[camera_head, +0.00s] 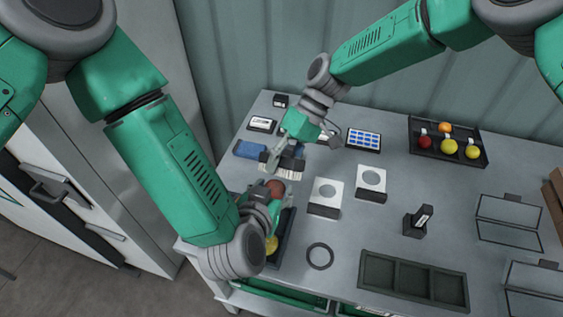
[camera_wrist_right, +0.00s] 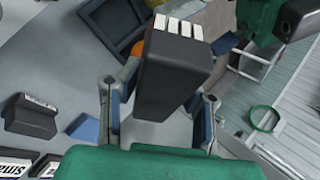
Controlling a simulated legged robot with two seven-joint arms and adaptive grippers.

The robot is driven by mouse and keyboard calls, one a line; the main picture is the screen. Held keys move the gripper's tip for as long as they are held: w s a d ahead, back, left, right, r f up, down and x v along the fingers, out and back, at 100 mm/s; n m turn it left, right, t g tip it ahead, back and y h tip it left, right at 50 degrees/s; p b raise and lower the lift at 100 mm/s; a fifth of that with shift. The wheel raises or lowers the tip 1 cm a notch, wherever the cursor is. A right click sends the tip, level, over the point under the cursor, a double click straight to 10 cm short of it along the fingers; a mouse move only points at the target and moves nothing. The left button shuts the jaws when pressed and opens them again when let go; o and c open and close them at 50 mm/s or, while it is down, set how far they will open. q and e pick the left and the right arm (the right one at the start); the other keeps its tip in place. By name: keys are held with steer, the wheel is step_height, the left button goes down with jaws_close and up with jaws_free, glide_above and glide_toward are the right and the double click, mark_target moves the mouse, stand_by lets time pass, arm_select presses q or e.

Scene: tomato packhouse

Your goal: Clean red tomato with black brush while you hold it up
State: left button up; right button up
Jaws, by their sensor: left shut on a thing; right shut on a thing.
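My left gripper (camera_head: 271,193) is shut on the red tomato (camera_head: 276,186) and holds it up above the left side of the table, over a dark tray (camera_head: 287,237). My right gripper (camera_head: 288,152) is shut on the black brush (camera_head: 292,163), just above and behind the tomato. Its white bristles point down towards the tomato; I cannot tell whether they touch it. In the right wrist view the brush's black body (camera_wrist_right: 172,72) sits between the fingers, with the white bristles (camera_wrist_right: 178,27) at its far end. The left gripper's fingers partly hide the tomato.
A yellow tomato (camera_head: 271,244) lies in the dark tray. White blocks (camera_head: 326,196), a ring (camera_head: 320,256) and a divided tray (camera_head: 413,281) lie to the right. A black tray (camera_head: 458,130) with several tomatoes stands back right.

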steer(key=shift+s+a+f, duration=0.1)
steer(key=shift+s+f, duration=0.2)
steer(key=shift+s, duration=0.05)
stand_by(0.5)
steer(key=shift+s+a+r, duration=0.15)
steer(key=shift+s+r, duration=0.35)
steer(key=shift+r, duration=0.1)
steer(key=shift+w+d+f, duration=0.15)
steer(key=shift+w+f, duration=0.4)
steer(key=shift+f, duration=0.1)
steer(key=shift+w+d+f, duration=0.15)
steer(key=shift+w+f, duration=0.35)
steer(key=shift+f, duration=0.1)
steer(key=shift+s+r, duration=0.1)
steer(key=shift+s+a+r, duration=0.15)
steer(key=shift+s+r, duration=0.35)
steer(key=shift+r, duration=0.1)
steer(key=shift+s+a+r, duration=0.15)
steer(key=shift+s+r, duration=0.3)
steer(key=shift+r, duration=0.1)
steer(key=shift+w+d+f, duration=0.15)
steer(key=shift+w+f, duration=0.4)
steer(key=shift+f, duration=0.1)
steer(key=shift+w+d+f, duration=0.15)
steer(key=shift+w+f, duration=0.35)
steer(key=shift+f, duration=0.1)
steer(key=shift+s, duration=0.1)
